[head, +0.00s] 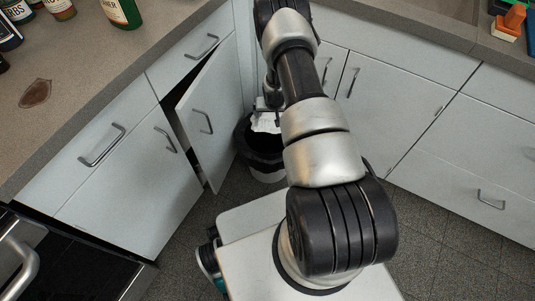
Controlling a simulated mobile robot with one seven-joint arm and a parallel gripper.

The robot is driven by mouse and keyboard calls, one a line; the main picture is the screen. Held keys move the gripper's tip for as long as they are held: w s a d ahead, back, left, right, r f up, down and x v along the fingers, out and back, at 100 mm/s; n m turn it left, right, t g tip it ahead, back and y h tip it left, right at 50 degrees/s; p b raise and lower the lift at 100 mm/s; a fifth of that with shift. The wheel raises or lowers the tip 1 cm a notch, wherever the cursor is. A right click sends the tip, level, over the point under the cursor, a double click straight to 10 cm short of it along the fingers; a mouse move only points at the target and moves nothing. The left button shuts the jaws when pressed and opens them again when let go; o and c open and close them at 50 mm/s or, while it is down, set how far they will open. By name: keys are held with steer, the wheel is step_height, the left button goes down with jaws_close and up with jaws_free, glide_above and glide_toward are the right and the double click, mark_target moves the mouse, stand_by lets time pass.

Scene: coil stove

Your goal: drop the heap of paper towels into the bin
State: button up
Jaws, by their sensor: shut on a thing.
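The heap of paper towels (265,122) is a small white crumpled shape, partly hidden behind my arm. My gripper (267,110) is at the far end of my arm, shut on the towels and holding them over or at the mouth of the bin. The bin (262,161) stands on the floor in the cabinet corner, pale outside with a black liner over its rim. My arm hides its right side. I cannot tell how high the towels are above the liner.
A cabinet door (210,115) stands ajar just left of the bin. The counter (100,50) on the left holds bottles (121,12) and a brown stain (36,93). An oven handle (20,265) is at lower left. Open floor (440,225) lies to the right.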

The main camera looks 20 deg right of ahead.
steer(key=shift+f+b, duration=1.2)
steer(key=shift+f, duration=1.15)
steer(key=o, duration=0.7)
steer(key=p+v, duration=0.5)
steer(key=v, duration=1.2)
steer(key=shift+r, duration=0.25)
